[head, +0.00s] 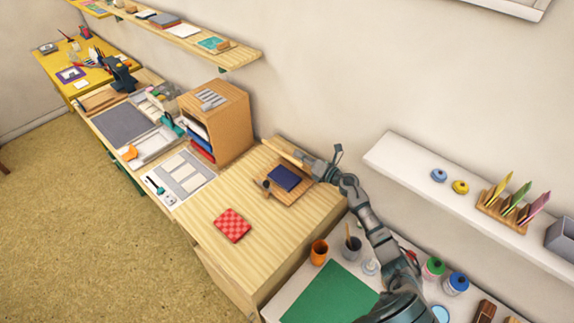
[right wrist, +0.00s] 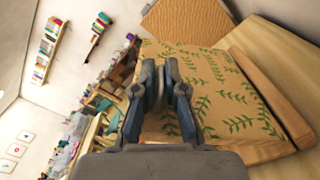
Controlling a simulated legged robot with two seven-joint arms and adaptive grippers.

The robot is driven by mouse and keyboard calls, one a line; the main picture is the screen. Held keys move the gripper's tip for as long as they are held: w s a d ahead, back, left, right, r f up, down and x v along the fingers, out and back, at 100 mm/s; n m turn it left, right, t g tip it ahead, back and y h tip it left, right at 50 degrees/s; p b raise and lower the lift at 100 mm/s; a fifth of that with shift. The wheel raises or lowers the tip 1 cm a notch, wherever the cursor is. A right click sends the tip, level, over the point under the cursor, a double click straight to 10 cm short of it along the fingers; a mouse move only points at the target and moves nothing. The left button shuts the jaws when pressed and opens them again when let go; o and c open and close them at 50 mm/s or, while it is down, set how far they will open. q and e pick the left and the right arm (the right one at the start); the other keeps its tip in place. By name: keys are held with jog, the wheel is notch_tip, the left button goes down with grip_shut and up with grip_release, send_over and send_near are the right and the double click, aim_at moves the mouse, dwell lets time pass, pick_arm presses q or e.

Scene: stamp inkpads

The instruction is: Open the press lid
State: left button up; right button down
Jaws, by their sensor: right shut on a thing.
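The wooden press (head: 296,197) stands at the back of the pale wooden table. A dark blue block or book (head: 285,178) lies on its base. Its lid (head: 284,149) appears raised and tilted up at the back, seen nearly edge-on. In the right wrist view the lid (right wrist: 222,95) shows as a tan panel with green leaves. My right gripper (head: 328,167) is at the lid's right end; in the wrist view its fingers (right wrist: 160,72) are close together over the panel, shut on a small part of the lid mostly hidden between them. My left gripper is out of view.
A red checked cloth or pad (head: 232,226) lies at the table's front. A wooden cabinet (head: 232,124) with books stands left of the press. A white shelf (head: 405,160) is on the wall to the right. Cups and a green mat (head: 325,295) lie below my right arm.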

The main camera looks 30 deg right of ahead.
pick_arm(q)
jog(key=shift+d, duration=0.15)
pick_arm(e)
jog(key=w+d+r+m, duration=0.1)
jog(key=w+d+m, duration=0.1)
jog(key=d+m, duration=0.3)
jog(key=shift+d, duration=0.7)
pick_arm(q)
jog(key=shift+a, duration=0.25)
pick_arm(e)
jog(key=shift+w, duration=0.1)
